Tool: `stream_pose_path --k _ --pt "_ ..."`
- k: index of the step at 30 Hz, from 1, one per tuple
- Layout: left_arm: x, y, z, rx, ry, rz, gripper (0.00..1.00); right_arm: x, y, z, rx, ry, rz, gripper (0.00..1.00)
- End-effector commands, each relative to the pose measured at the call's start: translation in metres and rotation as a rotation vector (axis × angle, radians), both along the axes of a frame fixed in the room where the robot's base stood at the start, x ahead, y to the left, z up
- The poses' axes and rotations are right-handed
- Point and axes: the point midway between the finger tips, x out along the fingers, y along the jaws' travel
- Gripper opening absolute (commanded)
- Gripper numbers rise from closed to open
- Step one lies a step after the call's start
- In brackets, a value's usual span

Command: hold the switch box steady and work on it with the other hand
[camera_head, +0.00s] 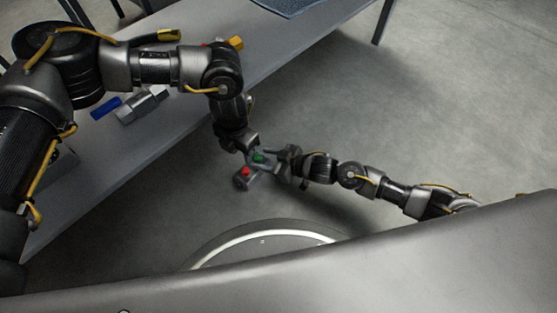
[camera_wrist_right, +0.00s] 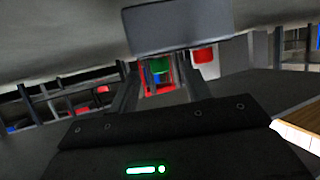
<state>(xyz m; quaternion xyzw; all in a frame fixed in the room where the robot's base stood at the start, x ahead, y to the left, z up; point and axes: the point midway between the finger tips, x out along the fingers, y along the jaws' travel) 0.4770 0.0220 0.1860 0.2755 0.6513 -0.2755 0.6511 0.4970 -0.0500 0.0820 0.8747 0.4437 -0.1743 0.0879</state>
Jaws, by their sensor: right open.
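The switch box (camera_head: 250,177) is a small grey box with a red button (camera_head: 245,171) and a green button (camera_head: 259,157). It is held in the air past the table's edge. My left gripper (camera_head: 246,148) reaches down to it and is shut on its far side; the fingertips are partly hidden. My right gripper (camera_head: 284,161) comes from the right, close to the green end. In the right wrist view the box (camera_wrist_right: 180,28) is at the top, its buttons pointing down. There my right gripper (camera_wrist_right: 160,75) is open, its fingers on either side of the green button (camera_wrist_right: 157,66). The red button (camera_wrist_right: 203,56) is outside them.
A long grey table (camera_head: 165,135) runs diagonally at the left. On it lie a blue piece (camera_head: 105,108), a grey metal part (camera_head: 143,104) and an orange piece (camera_head: 235,43), near my left arm. The floor (camera_head: 430,120) at the right is clear.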

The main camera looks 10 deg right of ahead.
Motion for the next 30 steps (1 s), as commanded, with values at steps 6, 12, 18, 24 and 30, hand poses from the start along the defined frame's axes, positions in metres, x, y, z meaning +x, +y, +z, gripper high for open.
stream_pose_path --k 6,12,18,24,30 --pt "0.0000 0.0000 0.0000 0.000 0.000 0.000 0.36 0.0068 0.0097 -0.0044 -0.001 -0.001 0.000 0.49" --pt "-0.0001 -0.0001 0.0000 0.000 0.000 0.000 0.36 0.0071 0.0101 -0.0048 -0.001 -0.001 0.000 0.49" --pt "0.0000 0.0000 0.0000 0.000 0.000 0.000 0.36 0.0071 0.0098 -0.0047 -0.001 -0.001 0.000 0.30" --pt "-0.0001 -0.0001 0.0000 0.000 0.000 0.000 0.36 0.0070 0.0098 -0.0047 -0.001 -0.001 0.000 0.04" --pt "0.0000 0.0000 0.0000 0.000 0.000 0.000 0.36 0.0071 0.0096 -0.0046 -0.001 -0.001 0.000 0.12"
